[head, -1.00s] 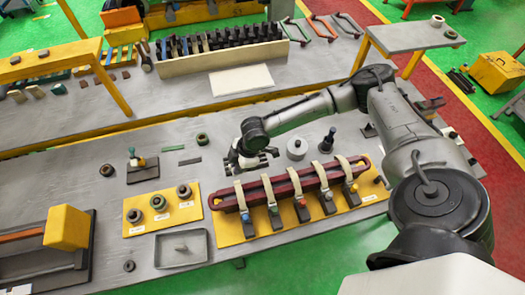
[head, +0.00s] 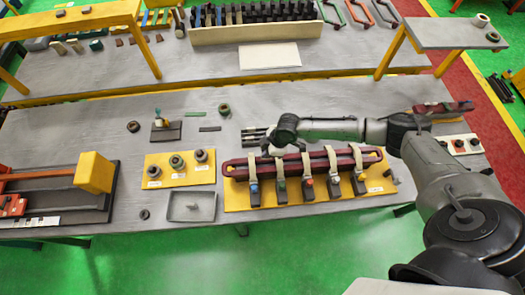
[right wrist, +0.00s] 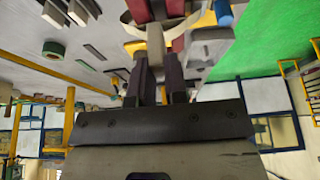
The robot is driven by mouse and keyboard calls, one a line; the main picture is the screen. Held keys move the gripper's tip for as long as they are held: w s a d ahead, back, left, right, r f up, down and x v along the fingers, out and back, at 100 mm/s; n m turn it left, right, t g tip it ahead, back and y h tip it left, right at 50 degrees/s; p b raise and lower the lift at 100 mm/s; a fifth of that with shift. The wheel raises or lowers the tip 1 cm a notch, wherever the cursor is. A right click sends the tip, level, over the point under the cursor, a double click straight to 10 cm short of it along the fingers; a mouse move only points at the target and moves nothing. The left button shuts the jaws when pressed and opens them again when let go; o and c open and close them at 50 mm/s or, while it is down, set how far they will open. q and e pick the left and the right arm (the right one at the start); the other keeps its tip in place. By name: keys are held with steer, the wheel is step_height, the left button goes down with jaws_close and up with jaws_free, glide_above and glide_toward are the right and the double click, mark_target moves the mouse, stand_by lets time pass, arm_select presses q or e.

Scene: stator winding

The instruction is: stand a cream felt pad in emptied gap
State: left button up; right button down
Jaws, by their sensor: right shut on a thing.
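A long dark red frame (head: 372,156) lies on a yellow board at the right of the near bench. Several cream bands (head: 305,162) cross it, each by a dark block with a coloured knob. My right gripper (head: 272,150) is low behind the frame, near its left part. In the right wrist view my right gripper (right wrist: 157,72) is shut on a pale cream piece (right wrist: 155,42), which looks like the felt pad. The cream and red parts lie just beyond its tips; I cannot tell whether the piece touches them. The emptied gap cannot be made out. My left gripper is not in view.
A yellow board (head: 180,179) with several ring-shaped parts and a grey tray (head: 192,206) stand left of the frame. Small dark bars (head: 255,130) lie by my right gripper. A cream rack (head: 262,32) stands on the far bench.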

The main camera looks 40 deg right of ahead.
mark_target(267, 166)
steer(key=shift+f, duration=0.15)
steer(key=shift+f+b, duration=0.9)
steer(key=shift+b, duration=0.05)
steer(key=shift+f+b, duration=1.7)
steer(key=shift+f, duration=0.15)
steer(key=shift+f+b, duration=0.55)
steer(key=shift+f, duration=0.5)
steer(key=c, duration=1.1)
jaws_free()
